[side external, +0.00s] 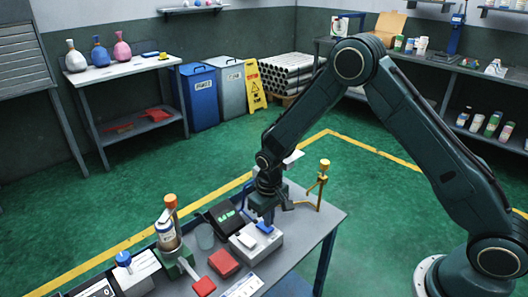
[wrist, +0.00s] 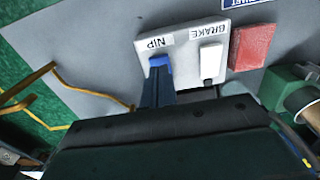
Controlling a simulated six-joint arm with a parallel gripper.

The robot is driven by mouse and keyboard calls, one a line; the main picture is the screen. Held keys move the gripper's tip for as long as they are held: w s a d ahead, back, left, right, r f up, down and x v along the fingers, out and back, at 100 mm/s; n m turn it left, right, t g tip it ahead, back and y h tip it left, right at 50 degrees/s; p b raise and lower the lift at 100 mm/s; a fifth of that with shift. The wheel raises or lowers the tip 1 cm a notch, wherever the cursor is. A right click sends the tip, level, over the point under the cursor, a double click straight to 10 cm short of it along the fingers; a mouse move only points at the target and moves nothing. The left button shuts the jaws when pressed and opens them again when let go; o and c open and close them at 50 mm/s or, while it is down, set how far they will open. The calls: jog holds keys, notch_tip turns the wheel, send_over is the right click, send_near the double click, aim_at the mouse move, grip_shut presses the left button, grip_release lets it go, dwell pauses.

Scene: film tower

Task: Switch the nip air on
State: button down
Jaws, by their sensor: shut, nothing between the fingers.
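A pale switch box (side external: 268,250) stands on the grey bench under my gripper. In the wrist view the box (wrist: 187,43) has upside-down labels NIP (wrist: 157,42) and BRAKE (wrist: 208,31). The blue nip switch (side external: 265,227) is below the gripper; its blue top also shows in the wrist view (wrist: 161,61), partly hidden by the fingers. The white brake switch (wrist: 211,61) is beside it and clear of the fingers. My gripper (wrist: 160,76) is shut and empty, its fingertips at the nip switch. I cannot tell whether they touch it, or which way the switch is set.
A red block (side external: 223,263) lies just left of the box, and a black unit with a green display (side external: 226,218) stands behind it. A yellow bracket post (side external: 321,185) stands on the bench to the right. A bottle-like item (side external: 168,228) stands farther left.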

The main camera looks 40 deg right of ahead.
jog(key=shift+f, duration=0.95)
dwell(0.9)
jog(key=shift+r, duration=3.55)
